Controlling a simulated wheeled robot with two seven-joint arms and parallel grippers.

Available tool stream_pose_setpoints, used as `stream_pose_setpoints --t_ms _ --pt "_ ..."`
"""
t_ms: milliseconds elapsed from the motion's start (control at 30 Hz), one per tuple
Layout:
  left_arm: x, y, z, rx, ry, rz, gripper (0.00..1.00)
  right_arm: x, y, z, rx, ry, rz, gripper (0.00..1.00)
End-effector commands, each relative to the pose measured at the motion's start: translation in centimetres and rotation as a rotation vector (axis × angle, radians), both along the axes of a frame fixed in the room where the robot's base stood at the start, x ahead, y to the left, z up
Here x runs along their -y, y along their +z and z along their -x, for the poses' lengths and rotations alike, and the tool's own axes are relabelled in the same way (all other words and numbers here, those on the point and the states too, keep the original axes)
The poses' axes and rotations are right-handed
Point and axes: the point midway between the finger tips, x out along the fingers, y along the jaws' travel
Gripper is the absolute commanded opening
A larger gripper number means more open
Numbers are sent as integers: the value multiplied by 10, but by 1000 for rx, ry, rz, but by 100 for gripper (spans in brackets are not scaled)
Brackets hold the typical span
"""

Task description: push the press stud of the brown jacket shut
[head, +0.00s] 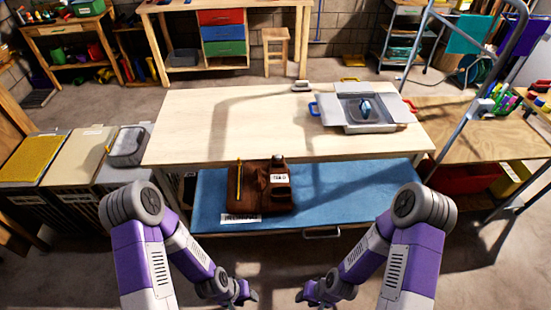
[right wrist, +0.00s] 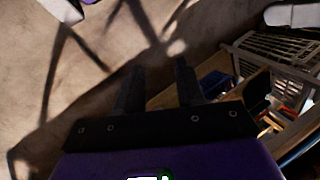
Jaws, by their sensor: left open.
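The brown jacket (head: 250,200) lies folded on the blue surface (head: 345,190) of the lower level below the wooden tabletop. A thin yellow strip (head: 239,175) runs along its left part, and a white label (head: 279,178) shows at its right. The press stud is too small to make out. My left gripper (head: 250,296) is low in front of the jacket, apart from it. My right gripper (head: 301,296) is also low, to the right of the left one, and apart from the jacket. In the right wrist view its fingers (right wrist: 160,66) stand apart with nothing between them.
The wooden tabletop (head: 220,120) overhangs behind the jacket. A grey open box (head: 370,127) stands at its right. The blue surface right of the jacket is clear.

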Motion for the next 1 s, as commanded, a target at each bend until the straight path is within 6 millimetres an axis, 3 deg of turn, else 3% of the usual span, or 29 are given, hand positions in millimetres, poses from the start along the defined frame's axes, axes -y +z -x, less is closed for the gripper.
stream_pose_setpoints --t_ms 367,400,633,1000 --pt "0 0 0 0 0 0 43 0 0 0 0 0 0 38" --pt "0 0 0 0 0 0 43 0 0 0 0 0 0 37" --pt "0 0 0 0 0 0 43 0 0 0 0 0 0 2" --pt "0 0 0 0 0 0 43 0 0 0 0 0 0 0"
